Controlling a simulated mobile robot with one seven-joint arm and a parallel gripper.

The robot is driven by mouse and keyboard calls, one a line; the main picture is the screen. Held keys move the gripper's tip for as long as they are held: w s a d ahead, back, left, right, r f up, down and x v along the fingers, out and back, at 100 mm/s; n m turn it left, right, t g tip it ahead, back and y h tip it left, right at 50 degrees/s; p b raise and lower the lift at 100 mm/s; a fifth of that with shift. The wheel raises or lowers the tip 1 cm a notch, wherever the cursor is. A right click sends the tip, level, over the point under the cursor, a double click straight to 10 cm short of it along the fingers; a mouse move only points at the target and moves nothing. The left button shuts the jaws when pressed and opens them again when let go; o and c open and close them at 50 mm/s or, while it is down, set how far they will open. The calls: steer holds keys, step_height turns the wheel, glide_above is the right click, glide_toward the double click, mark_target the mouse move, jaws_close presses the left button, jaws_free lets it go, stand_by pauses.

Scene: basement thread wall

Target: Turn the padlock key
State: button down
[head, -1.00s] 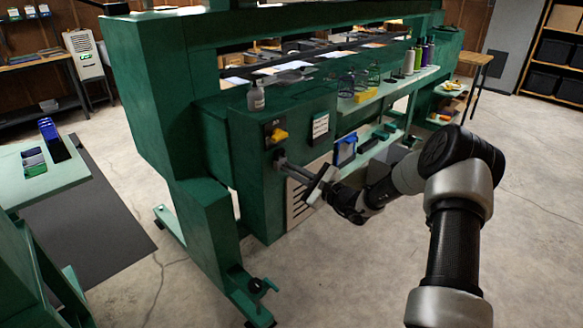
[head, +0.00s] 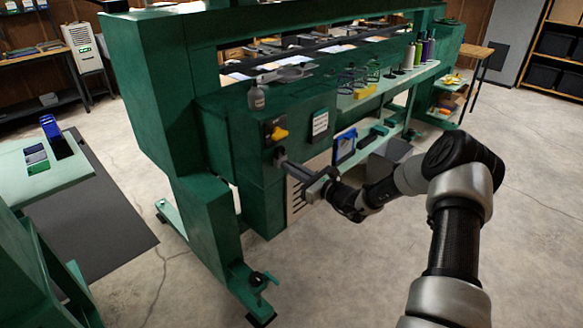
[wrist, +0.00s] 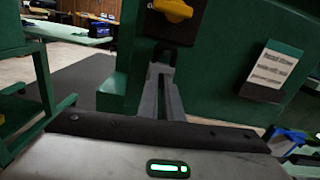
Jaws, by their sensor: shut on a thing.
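My gripper (head: 281,157) reaches the face of the green machine's cabinet, just below a yellow rotary knob (head: 279,134) on a dark plate. The knob also shows at the top of the wrist view (wrist: 172,10). In the wrist view my gripper's long grey fingers (wrist: 161,72) run up to a small spot under the plate and lie close together at the tips. The padlock and its key are too small and too covered by the fingertips to make out clearly. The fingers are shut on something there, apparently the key.
A printed label (head: 320,124) is right of the knob, and a slotted vent panel (head: 298,200) lies below. A grey bottle (head: 256,97) stands on the ledge above. A blue bin (head: 345,146) is farther right. The floor in front is clear.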

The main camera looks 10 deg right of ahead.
steer(key=shift+f, duration=0.1)
steer(key=c, duration=1.9)
jaws_free()
steer(key=p+v, duration=0.1)
steer(key=v, duration=1.6)
steer(key=shift+s+d+p, duration=0.15)
steer(key=shift+s+p, duration=0.05)
steer(key=shift+p, duration=0.2)
